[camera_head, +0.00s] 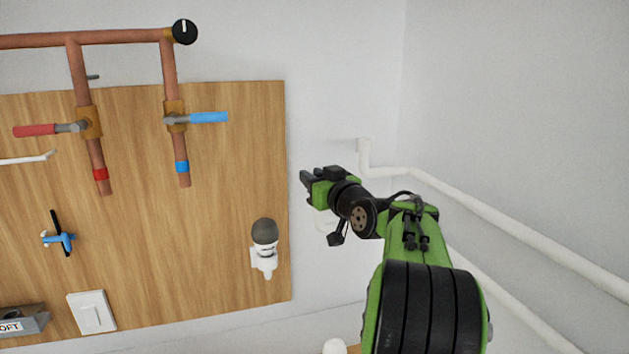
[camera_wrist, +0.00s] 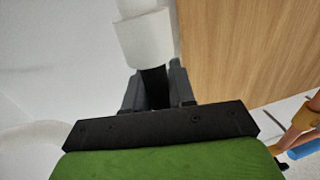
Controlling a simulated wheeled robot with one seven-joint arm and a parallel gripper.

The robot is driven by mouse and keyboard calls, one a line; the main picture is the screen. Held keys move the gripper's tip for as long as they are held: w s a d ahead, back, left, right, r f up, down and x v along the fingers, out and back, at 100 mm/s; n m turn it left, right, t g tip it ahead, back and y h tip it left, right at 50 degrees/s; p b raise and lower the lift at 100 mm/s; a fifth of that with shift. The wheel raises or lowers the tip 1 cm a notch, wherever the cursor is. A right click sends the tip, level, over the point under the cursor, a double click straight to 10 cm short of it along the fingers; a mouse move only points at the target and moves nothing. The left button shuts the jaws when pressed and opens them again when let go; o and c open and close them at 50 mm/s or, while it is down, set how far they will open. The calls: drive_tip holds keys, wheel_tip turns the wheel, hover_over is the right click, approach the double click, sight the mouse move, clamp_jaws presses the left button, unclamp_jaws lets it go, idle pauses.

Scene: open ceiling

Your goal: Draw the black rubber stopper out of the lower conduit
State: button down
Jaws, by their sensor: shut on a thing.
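In the wrist view, the black stopper (camera_wrist: 153,88) is between the two grey fingers of my gripper (camera_wrist: 155,74), which is shut on it. Its far end meets the open end of a white conduit (camera_wrist: 146,38), and I see no clear gap between them. How deep the stopper sits in the conduit is hidden. In the head view, my gripper (camera_head: 306,180) is just right of the wooden board and points left. The lower white conduit (camera_head: 510,287) runs behind my arm, and the stopper cannot be made out there.
A wooden board (camera_head: 225,220) carries copper pipes (camera_head: 120,40), a red-handled valve (camera_head: 37,130), a blue-handled valve (camera_head: 208,118) and a white fitting with a dark cap (camera_head: 264,240). An upper white conduit (camera_head: 480,207) runs along the right wall.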

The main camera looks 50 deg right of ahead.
wheel_tip(320, 180, up, 3)
drive_tip(key=shift+f+p, duration=0.15)
drive_tip(key=shift+p, duration=0.6)
drive_tip(key=shift+f, duration=0.1)
